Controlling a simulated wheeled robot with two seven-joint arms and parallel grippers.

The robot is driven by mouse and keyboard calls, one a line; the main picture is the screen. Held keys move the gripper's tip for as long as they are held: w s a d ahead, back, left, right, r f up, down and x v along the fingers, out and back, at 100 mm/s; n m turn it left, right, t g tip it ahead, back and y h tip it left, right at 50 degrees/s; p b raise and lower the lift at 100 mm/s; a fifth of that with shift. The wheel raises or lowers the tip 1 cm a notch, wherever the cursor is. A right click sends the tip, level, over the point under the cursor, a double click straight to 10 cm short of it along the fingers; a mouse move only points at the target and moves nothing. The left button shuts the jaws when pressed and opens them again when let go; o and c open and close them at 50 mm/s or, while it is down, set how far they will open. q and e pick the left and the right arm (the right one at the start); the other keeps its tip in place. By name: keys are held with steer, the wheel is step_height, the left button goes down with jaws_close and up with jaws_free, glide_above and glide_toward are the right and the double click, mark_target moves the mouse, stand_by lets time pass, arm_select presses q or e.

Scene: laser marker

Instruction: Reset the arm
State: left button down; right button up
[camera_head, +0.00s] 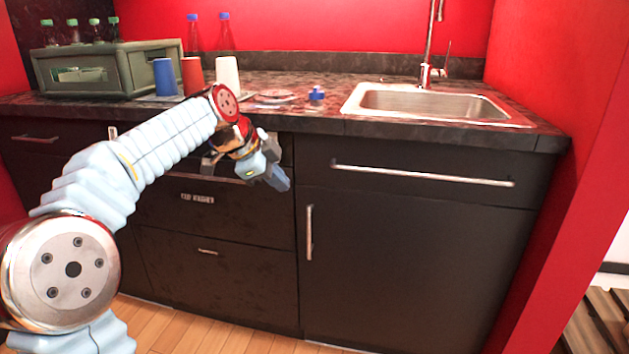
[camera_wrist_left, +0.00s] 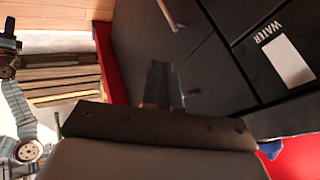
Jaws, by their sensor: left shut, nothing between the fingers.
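My left arm reaches in from the left in the head view, in front of the kitchen counter. My left gripper (camera_head: 280,181) is shut and empty, in front of the dark cabinet fronts and below the counter's edge. In the left wrist view its fingers (camera_wrist_left: 162,84) show together, with nothing between them. My right gripper does not show in the head view.
The counter (camera_head: 330,92) holds a green crate (camera_head: 100,70) with bottles, blue (camera_head: 164,77), red (camera_head: 191,76) and white (camera_head: 228,74) cups, and a sink (camera_head: 430,101). Cabinet handles (camera_head: 420,176) stick out close by. The floor (camera_head: 220,334) in front shows clear.

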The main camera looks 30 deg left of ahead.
arm_select(q)
steer(key=w+d+f+n+g, duration=0.1)
steer(key=w+d+f+n, duration=0.15)
steer(key=f, duration=0.65)
steer(key=w+d+f+n+g, duration=0.1)
steer(key=w+d+f, duration=0.2)
steer(key=f, duration=0.5)
steer(key=s+d+f+n+p, duration=0.1)
steer(key=s+d+f+n, duration=0.15)
steer(key=f, duration=0.45)
steer(key=s+d+f+n+g, duration=0.1)
steer(key=d+f, duration=0.2)
steer(key=f, duration=0.3)
steer(key=s+d+f+n+p, duration=0.1)
steer(key=d+f, duration=0.2)
steer(key=f, duration=0.4)
steer(key=s+d+f+n+g, duration=0.1)
steer(key=s+d+f+n, duration=0.1)
steer(key=s+f, duration=0.3)
steer(key=s+d+f+n+g+h, duration=0.1)
steer(key=s+d+f, duration=0.4)
steer(key=s, duration=0.5)
steer(key=s+d+f+n+g, duration=0.1)
steer(key=s+d+f+n, duration=0.2)
steer(key=s, duration=0.4)
step_height(320, 180, down, 2)
steer(key=shift+s+d+f+n+p, duration=0.15)
steer(key=shift+d+n+p, duration=0.25)
steer(key=shift+n, duration=0.2)
steer(key=shift+a, duration=0.15)
